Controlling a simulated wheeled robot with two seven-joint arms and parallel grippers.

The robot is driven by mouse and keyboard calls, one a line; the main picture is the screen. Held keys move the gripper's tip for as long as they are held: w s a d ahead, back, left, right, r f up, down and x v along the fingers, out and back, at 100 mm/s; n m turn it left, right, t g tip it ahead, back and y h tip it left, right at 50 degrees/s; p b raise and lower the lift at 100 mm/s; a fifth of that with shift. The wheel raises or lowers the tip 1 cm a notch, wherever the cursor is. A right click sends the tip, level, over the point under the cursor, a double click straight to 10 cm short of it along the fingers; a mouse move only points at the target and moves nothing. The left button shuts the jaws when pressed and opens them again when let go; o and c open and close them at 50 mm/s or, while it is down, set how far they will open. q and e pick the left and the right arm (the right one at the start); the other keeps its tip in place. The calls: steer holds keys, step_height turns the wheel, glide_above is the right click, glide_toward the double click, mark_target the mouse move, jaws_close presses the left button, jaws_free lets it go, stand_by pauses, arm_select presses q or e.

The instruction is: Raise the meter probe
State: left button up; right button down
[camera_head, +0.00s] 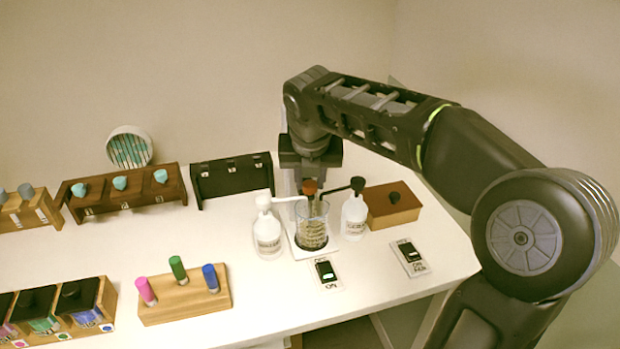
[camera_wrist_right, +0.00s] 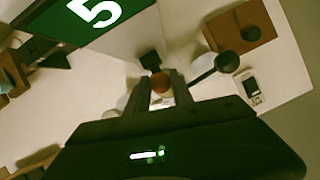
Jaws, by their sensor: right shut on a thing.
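The meter probe (camera_head: 310,187) has a reddish-brown round top and stands upright over a glass beaker (camera_head: 312,235) with grainy contents. Its lower part goes down into the beaker; the exact depth of its tip is hard to see. My right gripper (camera_head: 309,180) points down above the beaker and is shut on the probe near its top. In the right wrist view the brown top (camera_wrist_right: 160,83) sits between the two fingertips (camera_wrist_right: 161,92). My left gripper is not in view.
White pump bottles (camera_head: 267,238) (camera_head: 354,216) flank the beaker closely, their spouts reaching towards it. A brown box (camera_head: 393,205) stands at right. Two switches (camera_head: 327,272) (camera_head: 410,256) lie in front. Wooden racks (camera_head: 185,298) (camera_head: 125,190) stand at left. A green "5" panel (camera_wrist_right: 85,20) shows in the wrist view.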

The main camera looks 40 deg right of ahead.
stand_by(0.6)
step_height(320, 180, up, 11)
steer(key=p, duration=0.9)
steer(key=shift+p, duration=0.3)
steer(key=shift+w, duration=0.1)
steer(key=c, duration=1.5)
jaws_free()
steer(key=shift+r, duration=0.1)
steer(key=o, duration=0.3)
steer(key=shift+o, duration=0.5)
